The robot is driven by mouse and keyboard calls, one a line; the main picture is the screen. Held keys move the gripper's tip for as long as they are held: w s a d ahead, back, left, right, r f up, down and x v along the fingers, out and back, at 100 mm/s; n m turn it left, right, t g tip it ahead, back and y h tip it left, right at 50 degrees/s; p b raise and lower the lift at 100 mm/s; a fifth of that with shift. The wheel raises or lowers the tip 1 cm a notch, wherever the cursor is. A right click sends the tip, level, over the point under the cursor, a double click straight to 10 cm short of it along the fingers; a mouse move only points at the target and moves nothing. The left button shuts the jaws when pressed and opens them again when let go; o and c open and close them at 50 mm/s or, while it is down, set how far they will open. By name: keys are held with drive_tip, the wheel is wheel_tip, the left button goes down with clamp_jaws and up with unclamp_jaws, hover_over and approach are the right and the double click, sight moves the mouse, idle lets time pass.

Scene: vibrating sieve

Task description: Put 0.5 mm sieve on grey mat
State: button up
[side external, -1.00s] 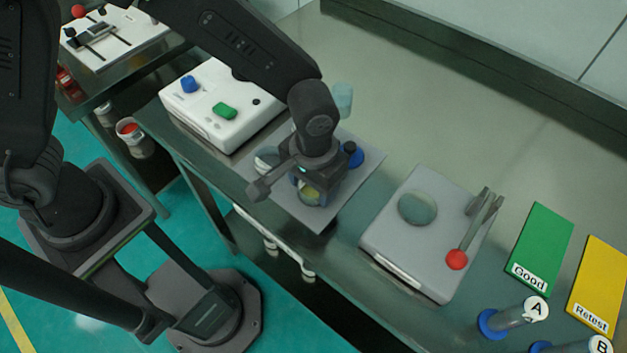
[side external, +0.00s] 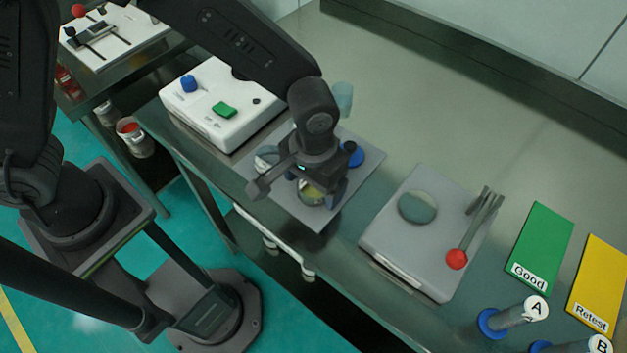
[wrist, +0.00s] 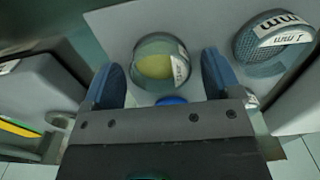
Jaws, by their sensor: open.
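A clear round container with yellow contents and a white label (wrist: 155,67) lies between my open fingers in the wrist view, apart from both. Its label is not readable, so I cannot tell whether it is the 0.5 mm sieve. In the side view it shows as a small ring (side external: 311,196) below my gripper (side external: 319,189). My gripper is open and empty, with blue fingers on either side in the wrist view (wrist: 160,70). A mesh sieve labelled 1 mm (wrist: 270,45) is at the right. A grey mat (side external: 366,165) lies under them.
A blue round piece (side external: 353,156) and a translucent cup (side external: 342,98) stand behind my gripper. A white machine (side external: 222,105) is at left. A grey device with a round plate (side external: 400,245) is at right, beside green (side external: 541,245) and yellow (side external: 600,285) mats. The back of the table is clear.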

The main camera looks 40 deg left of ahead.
sight(314, 191)
wheel_tip(314, 191, up, 11)
drive_tip(key=s+a+r+t, duration=0.1)
drive_tip(key=a+r+t, duration=0.1)
drive_tip(key=a+r, duration=0.75)
drive_tip(key=s+a+t, duration=0.3)
drive_tip(key=s+a, duration=0.5)
drive_tip(key=a, duration=0.4)
drive_tip(key=shift+s+a+t, duration=0.3)
drive_tip(key=shift+s+a, duration=0.05)
